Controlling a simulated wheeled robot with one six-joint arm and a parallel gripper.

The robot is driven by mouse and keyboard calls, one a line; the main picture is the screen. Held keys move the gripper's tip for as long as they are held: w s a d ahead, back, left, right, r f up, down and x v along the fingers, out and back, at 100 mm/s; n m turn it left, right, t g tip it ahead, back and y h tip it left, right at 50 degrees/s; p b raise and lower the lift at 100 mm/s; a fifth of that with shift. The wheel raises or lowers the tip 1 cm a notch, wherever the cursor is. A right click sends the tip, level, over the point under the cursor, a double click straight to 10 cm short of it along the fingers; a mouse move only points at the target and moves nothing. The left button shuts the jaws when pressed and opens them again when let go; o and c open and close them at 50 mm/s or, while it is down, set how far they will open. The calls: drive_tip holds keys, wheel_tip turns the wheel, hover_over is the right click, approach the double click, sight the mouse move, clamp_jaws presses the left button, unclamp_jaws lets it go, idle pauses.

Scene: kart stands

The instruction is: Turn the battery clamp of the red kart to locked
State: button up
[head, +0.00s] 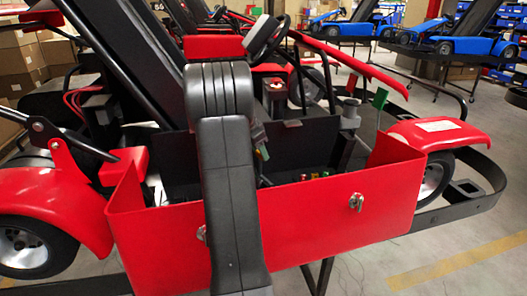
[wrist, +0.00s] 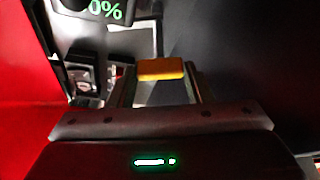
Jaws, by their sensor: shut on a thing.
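The red kart (head: 330,222) fills the middle of the head view, its red side box open at the top. In the wrist view my gripper (wrist: 158,88) points into a dark space, with its two fingers on either side of a small yellow-orange bar (wrist: 161,68). The gripper is shut on this bar, which looks like the handle of the battery clamp. The bar lies crosswise in the picture; which clamp position this is I cannot tell. In the head view my arm hides the gripper and the clamp.
A dark display (wrist: 95,12) with green digits ending in "0%" is at the top left of the wrist view. A red wall (wrist: 25,90) is close on the left and a dark panel (wrist: 255,60) on the right. A blue kart (head: 472,46) stands far behind.

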drive_tip(key=o, duration=1.4)
drive_tip(key=v, duration=1.3)
drive_tip(key=shift+r, duration=0.4)
drive_tip(key=shift+s+a, duration=0.1)
